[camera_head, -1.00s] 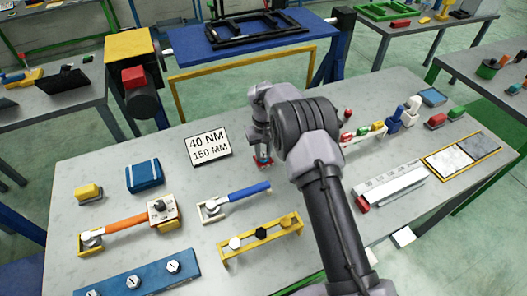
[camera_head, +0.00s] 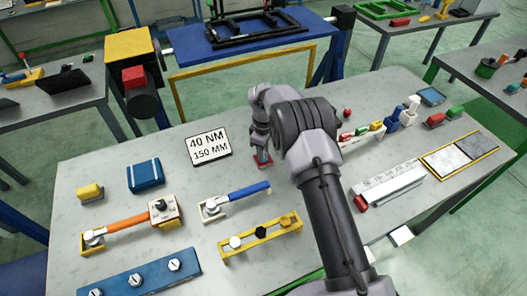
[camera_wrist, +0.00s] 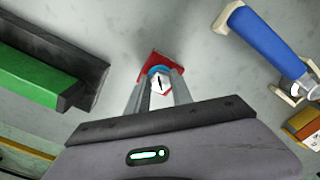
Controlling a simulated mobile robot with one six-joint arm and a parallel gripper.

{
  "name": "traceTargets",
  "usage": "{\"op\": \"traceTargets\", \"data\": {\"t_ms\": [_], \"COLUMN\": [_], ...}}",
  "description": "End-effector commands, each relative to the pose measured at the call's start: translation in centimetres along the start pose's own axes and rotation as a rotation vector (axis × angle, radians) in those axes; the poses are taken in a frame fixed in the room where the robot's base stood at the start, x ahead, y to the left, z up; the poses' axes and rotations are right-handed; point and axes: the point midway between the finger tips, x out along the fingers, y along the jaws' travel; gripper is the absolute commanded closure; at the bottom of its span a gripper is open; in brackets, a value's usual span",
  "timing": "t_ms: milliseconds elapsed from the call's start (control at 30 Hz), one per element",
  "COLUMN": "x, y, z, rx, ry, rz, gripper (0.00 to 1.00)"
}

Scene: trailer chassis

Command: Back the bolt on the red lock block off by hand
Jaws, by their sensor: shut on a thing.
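The red lock block (camera_wrist: 152,60) sits on the grey table in the wrist view. It also shows as a small red patch under my gripper in the head view (camera_head: 264,164). A bolt with a pale hex head and a dark line across it (camera_wrist: 160,83) stands on the block, with a blue ring around its base. My gripper (camera_wrist: 159,90) points down over the block and is shut on the bolt, one finger on each side of the head. In the head view my wrist hides most of the bolt.
A sign reading 40 NM, 150 MM (camera_head: 209,147) stands left of my gripper. A blue-handled wrench (camera_head: 235,200) lies nearer the front, with a yellow rack (camera_head: 262,238) of several bolts below it. A white scale rule (camera_head: 391,186) lies to the right.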

Motion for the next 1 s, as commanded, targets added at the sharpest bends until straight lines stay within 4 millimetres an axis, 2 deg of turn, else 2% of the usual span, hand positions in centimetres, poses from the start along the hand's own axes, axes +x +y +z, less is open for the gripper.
{"op": "traceTargets", "data": {"t_ms": [300,800,833,933,1000], "x": [0.38,0.39,0.39,0.33,0.26], "y": [-0.3,-0.32,-0.32,-0.26,-0.21], "z": [0.09,0.08,0.08,0.06,0.04], "rx": [-0.097,-0.114,-0.114,-0.114,-0.114], "ry": [-0.004,-0.004,-0.004,-0.003,-0.002], "rz": [-0.008,-0.009,-0.009,-0.007,-0.006], "gripper": [1.0,1.0,0.71,0.51,0.51]}}
